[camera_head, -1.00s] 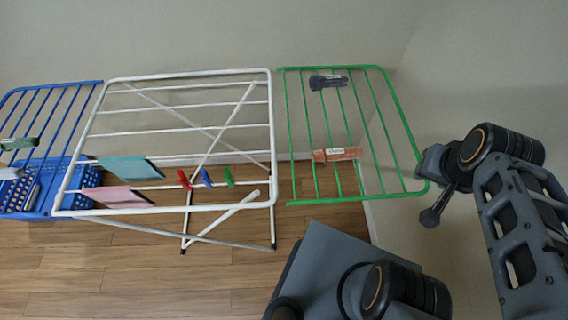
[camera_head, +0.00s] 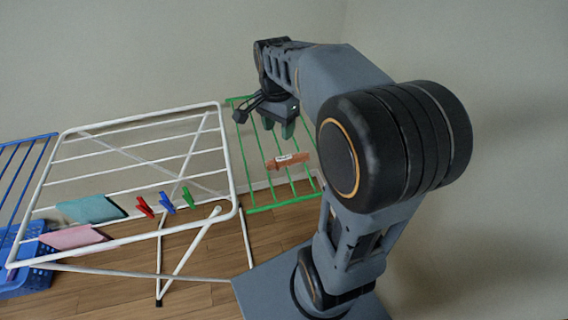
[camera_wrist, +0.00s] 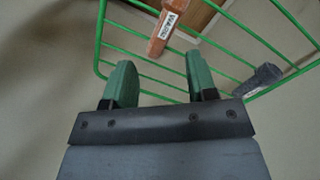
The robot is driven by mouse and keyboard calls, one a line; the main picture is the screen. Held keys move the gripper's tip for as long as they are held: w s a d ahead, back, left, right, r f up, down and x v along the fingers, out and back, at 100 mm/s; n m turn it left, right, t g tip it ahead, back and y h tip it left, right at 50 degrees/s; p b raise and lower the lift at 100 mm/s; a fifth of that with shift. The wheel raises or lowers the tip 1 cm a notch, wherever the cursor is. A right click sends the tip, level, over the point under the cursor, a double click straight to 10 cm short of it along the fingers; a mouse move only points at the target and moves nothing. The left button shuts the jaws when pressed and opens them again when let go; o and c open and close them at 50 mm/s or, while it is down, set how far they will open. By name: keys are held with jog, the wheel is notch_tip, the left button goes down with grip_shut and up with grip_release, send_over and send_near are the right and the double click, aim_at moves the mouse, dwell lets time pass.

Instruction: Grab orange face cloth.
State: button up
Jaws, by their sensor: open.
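The orange face cloth (camera_head: 289,161) has a white label and hangs over the bars of the green rack section. In the wrist view the orange cloth (camera_wrist: 164,30) shows at the top, beyond the fingers and roughly between them. My gripper (camera_head: 286,130), with green fingers, is in front of the green rack, just above the cloth in the head view. In the wrist view my gripper (camera_wrist: 158,66) is open, with nothing between its fingers. It is apart from the cloth.
A dark grey cloth (camera_wrist: 258,79) hangs on the green rack (camera_wrist: 98,45), right of the fingers. The white rack (camera_head: 229,160) holds a teal cloth (camera_head: 90,208), a pink cloth (camera_head: 72,237) and red, blue and green pegs. A blue basket (camera_head: 25,280) stands left.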

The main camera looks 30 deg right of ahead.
jog(key=w+d+f+m+g, duration=0.2)
jog(key=w+d+f+m, duration=0.15)
jog(key=m, duration=0.25)
send_over(287, 156)
jog(key=w, duration=0.1)
jog(key=shift+m+y, duration=0.3)
jog(key=shift+m, duration=0.1)
jog(key=f, duration=0.5)
jog(key=shift+w+d+f+b, duration=0.1)
jog(key=shift+w+f+b, duration=0.15)
jog(key=shift+b, duration=0.1)
jog(key=shift+x, duration=3.3)
jog(key=shift+s, duration=0.1)
jog(key=shift+c, duration=0.2)
jog(key=c, duration=0.6)
jog(key=shift+o, duration=0.2)
jog(key=shift+r, duration=0.1)
